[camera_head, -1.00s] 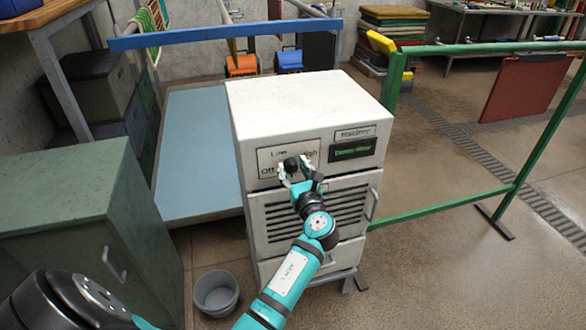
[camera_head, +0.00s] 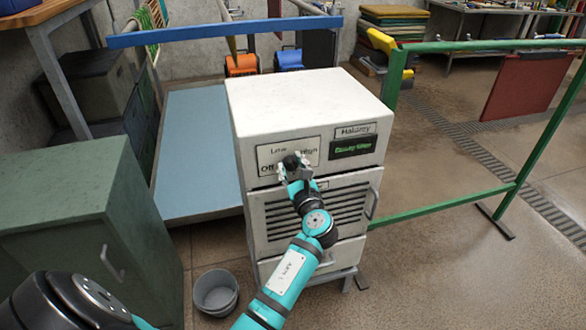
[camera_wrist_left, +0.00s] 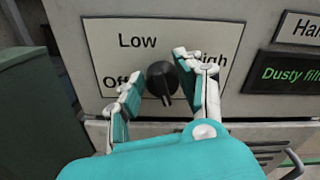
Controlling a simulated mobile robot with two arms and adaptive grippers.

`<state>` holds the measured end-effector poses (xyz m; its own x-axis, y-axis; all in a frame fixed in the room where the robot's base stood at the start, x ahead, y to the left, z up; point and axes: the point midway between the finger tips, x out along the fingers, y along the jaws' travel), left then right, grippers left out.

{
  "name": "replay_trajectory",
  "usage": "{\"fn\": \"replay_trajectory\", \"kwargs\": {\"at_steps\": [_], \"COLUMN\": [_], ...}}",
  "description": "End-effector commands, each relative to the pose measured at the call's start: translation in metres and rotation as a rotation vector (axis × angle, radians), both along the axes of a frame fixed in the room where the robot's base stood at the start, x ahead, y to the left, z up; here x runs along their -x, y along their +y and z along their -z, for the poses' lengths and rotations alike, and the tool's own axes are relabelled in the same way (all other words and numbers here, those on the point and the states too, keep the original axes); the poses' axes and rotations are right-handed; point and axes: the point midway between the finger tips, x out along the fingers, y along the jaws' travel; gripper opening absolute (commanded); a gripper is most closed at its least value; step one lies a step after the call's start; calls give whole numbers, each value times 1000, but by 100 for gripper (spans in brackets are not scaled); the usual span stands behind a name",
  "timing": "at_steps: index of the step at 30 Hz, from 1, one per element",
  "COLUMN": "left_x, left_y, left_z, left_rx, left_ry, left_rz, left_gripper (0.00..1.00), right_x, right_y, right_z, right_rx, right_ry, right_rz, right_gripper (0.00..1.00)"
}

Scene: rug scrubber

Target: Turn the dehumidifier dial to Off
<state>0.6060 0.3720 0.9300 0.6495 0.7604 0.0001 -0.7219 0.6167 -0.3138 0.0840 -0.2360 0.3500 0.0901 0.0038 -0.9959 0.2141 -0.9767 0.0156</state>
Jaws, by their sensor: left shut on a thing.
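The dehumidifier (camera_head: 305,105) is a white cabinet in the middle of the head view. Its dial (camera_wrist_left: 161,80) is a black knob on a pale panel (camera_wrist_left: 135,28) marked Low at top, Off at lower left and High at right. The knob's narrow grip points down in the left wrist view; I cannot tell which setting it is on. My left gripper (camera_head: 295,170) is at the panel, its fingers on either side of the dial and shut on it. It also shows in the left wrist view (camera_wrist_left: 160,92), where the fingers partly cover Off and High. My right gripper is not in view.
A green-lit display (camera_wrist_left: 290,73) reading "Dusty filt..." is right of the panel. A green cabinet (camera_head: 75,200) and grey bucket (camera_head: 215,291) stand left. A green rail (camera_head: 490,46) runs right, a blue bar (camera_head: 225,32) behind. Floor at right is mostly clear.

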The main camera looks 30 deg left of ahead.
Motion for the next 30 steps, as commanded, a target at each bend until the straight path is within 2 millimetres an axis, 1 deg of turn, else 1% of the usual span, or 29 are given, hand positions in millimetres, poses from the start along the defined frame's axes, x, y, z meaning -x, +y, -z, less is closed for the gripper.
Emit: {"fn": "replay_trajectory", "kwargs": {"at_steps": [1, 9, 18, 30], "left_x": [1, 2, 4, 5], "left_y": [1, 2, 4, 4], "left_z": [2, 4, 6, 6], "left_rx": [29, 197, 356, 468], "left_ry": [-36, -233, -418, -549], "left_rz": [-2, -1, -1, -1], "left_gripper": [4, 4, 4, 4], "right_x": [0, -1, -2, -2], "right_y": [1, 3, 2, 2], "right_z": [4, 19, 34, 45], "right_rx": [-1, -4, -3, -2], "right_ry": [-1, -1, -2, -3], "right_rz": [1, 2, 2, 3], "right_gripper": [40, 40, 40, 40]}}
